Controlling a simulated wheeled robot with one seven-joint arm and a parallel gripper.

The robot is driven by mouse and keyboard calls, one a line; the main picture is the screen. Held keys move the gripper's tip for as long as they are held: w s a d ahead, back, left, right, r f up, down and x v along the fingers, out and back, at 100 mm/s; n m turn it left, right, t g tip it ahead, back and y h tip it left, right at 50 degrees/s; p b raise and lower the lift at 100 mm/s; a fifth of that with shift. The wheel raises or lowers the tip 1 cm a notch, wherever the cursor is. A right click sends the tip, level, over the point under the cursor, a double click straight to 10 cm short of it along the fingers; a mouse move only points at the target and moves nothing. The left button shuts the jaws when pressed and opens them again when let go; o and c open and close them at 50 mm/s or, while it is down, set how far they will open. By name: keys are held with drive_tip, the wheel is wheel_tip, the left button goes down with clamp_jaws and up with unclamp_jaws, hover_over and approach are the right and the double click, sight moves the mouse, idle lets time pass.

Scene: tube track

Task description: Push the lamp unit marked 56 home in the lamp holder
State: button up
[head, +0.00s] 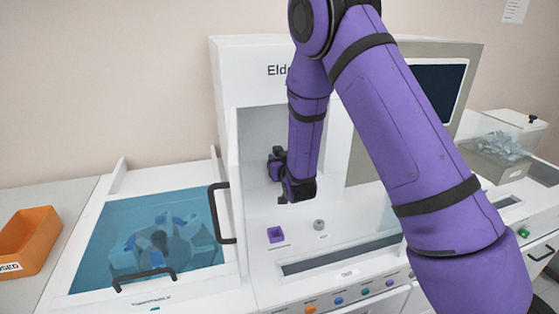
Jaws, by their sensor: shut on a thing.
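My gripper (279,180) is inside the open white recess of the analyser (232,70), small and dark in the head view. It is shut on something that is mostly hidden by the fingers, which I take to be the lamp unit. No mark 56 can be read. I cannot make out the lamp holder, nor whether the held thing touches it. My purple arm reaches in from the upper right and covers part of the recess.
A raised door with a dark handle (222,213) stands at the recess's left. A purple block (276,235) and a grey knob (319,225) are on the deck below my gripper. A blue-lidded bay (100,225) and an orange bin (28,240) lie left.

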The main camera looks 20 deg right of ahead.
drive_tip(key=shift+f, duration=0.1)
idle(0.3)
drive_tip(key=o, duration=1.3)
drive_tip(key=shift+c, duration=0.2)
drive_tip(key=shift+s, duration=0.1)
drive_tip(key=s+r, duration=0.1)
drive_tip(key=s, duration=0.9)
drive_tip(key=shift+s, duration=0.25)
drive_tip(key=shift+r, duration=0.1)
